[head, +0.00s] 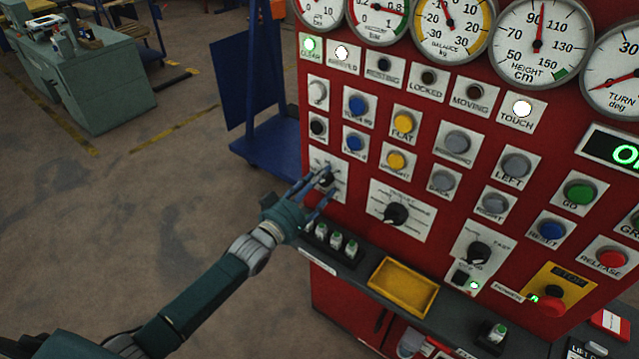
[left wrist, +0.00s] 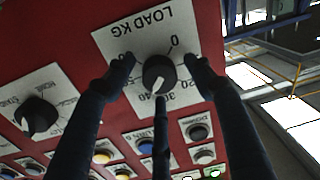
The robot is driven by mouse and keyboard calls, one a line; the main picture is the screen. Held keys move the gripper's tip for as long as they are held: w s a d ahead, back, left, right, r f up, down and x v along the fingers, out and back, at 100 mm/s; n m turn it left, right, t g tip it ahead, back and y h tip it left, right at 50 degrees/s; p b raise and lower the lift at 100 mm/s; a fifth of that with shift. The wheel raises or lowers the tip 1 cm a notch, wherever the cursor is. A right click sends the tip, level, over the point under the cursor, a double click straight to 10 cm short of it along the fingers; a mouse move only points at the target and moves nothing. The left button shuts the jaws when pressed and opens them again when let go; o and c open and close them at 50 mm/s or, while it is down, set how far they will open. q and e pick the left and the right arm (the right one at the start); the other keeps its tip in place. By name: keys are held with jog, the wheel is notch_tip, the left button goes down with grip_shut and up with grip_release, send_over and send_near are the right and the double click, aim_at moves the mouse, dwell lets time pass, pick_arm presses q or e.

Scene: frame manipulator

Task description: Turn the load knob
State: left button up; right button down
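The load knob (left wrist: 158,73) is a round black knob with a pale pointer, on a white plate marked LOAD KG (left wrist: 118,42) in the left wrist view. Its pointer faces down-left, towards about 40 on the scale. In the head view the knob (head: 328,179) is small and partly hidden by my fingers. My left gripper (head: 324,184) is at the red panel, with its dark fingers spread around the knob. In the left wrist view narrow gaps show between the side fingertips and the knob; the middle finger reaches its lower edge. My right gripper is not in view.
The red panel (head: 352,270) carries gauges, lamps and buttons. A second black knob (head: 396,213) is just right of the load knob. Below are a ledge with small black blocks (head: 336,242) and a yellow tray (head: 403,287). Open floor (head: 150,190) lies left.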

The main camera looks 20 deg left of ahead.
pick_arm(q)
jog(key=shift+s, duration=0.25)
jog(key=v, duration=1.1)
jog(key=shift+s+a, duration=0.15)
jog(key=shift+s, duration=0.1)
jog(key=s+a+f+g+y+b, duration=0.15)
jog(key=s+f, duration=0.25)
jog(key=f, duration=0.8)
jog(key=s+a+f+g+y, duration=0.25)
jog(key=s+f, duration=0.25)
jog(key=f, duration=0.7)
jog(key=s+a+f+g+y+b, duration=0.1)
jog(key=s+f+g, duration=0.25)
jog(key=f, duration=0.85)
jog(key=s+d+f+g, duration=0.1)
jog(key=s+f+g, duration=0.2)
jog(key=s+f, duration=0.4)
jog(key=s+d+f+m+g+b, duration=0.1)
jog(key=s+f, duration=0.6)
jog(key=s, duration=1)
jog(key=s+d+f+g, duration=0.2)
jog(key=s+f+g, duration=0.3)
jog(key=s, duration=0.7)
jog(key=shift+s+d+f+m, duration=0.2)
jog(key=shift+d+f+m, duration=0.15)
jog(key=shift+f, duration=0.65)
